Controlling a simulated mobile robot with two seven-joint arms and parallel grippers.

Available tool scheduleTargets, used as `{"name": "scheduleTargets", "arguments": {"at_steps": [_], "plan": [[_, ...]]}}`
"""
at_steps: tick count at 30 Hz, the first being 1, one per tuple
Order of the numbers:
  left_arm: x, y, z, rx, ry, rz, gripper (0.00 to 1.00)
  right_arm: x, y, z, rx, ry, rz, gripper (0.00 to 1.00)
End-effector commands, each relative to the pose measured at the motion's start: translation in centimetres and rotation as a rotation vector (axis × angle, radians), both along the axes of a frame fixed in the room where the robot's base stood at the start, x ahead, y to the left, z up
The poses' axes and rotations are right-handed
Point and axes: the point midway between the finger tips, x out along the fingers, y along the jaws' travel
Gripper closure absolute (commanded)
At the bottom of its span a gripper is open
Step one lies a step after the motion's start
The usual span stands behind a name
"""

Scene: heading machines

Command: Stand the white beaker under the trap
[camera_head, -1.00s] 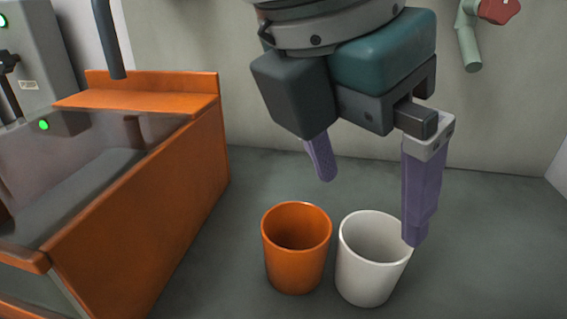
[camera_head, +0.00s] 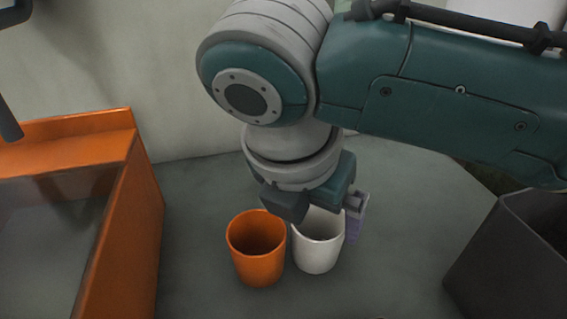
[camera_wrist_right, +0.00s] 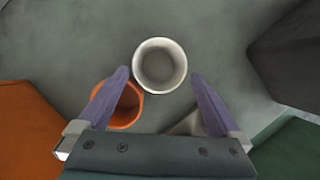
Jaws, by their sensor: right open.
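The white beaker (camera_head: 318,252) stands upright on the grey floor, just right of an orange beaker (camera_head: 256,252). My right gripper (camera_head: 325,215) is over the white beaker, with one purple finger showing along its right side; the other finger is hidden. In the right wrist view the gripper (camera_wrist_right: 160,76) is open, and the white beaker (camera_wrist_right: 160,65) lies at the gap between the fingertips, not clasped. The orange beaker (camera_wrist_right: 128,106) is partly behind the left finger there. I cannot make out the trap now. My left gripper is not in view.
An orange-sided tank (camera_head: 130,220) stands at the left, with a dark pipe (camera_head: 8,120) above it. A dark grey bin (camera_head: 520,260) is at the right. The floor between the beakers and the bin is clear. A pale wall is behind.

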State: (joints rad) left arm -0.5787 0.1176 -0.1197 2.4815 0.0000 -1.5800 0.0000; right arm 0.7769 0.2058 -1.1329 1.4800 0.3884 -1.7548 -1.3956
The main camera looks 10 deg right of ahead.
Motion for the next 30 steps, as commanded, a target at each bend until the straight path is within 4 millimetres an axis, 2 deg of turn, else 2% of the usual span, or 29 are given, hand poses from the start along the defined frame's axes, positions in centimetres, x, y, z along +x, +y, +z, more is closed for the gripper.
{"name": "scheduleTargets", "arguments": {"at_steps": [1,7,15,24,30], "plan": [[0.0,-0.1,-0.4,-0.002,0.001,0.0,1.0,0.2,-0.2,-0.9,-0.001,0.001,-0.002,0.0],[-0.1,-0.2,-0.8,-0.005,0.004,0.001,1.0,0.8,-0.8,-2.4,-0.001,0.0,-0.001,0.0],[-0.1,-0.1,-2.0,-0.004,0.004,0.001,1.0,2.2,-2.0,-6.0,-0.001,0.0,-0.001,0.0],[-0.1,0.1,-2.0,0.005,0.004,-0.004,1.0,2.4,-2.2,-6.3,0.001,-0.002,0.0,0.0],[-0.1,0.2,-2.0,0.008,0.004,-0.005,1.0,2.4,-2.1,-6.2,0.001,-0.002,0.0,0.22]]}}
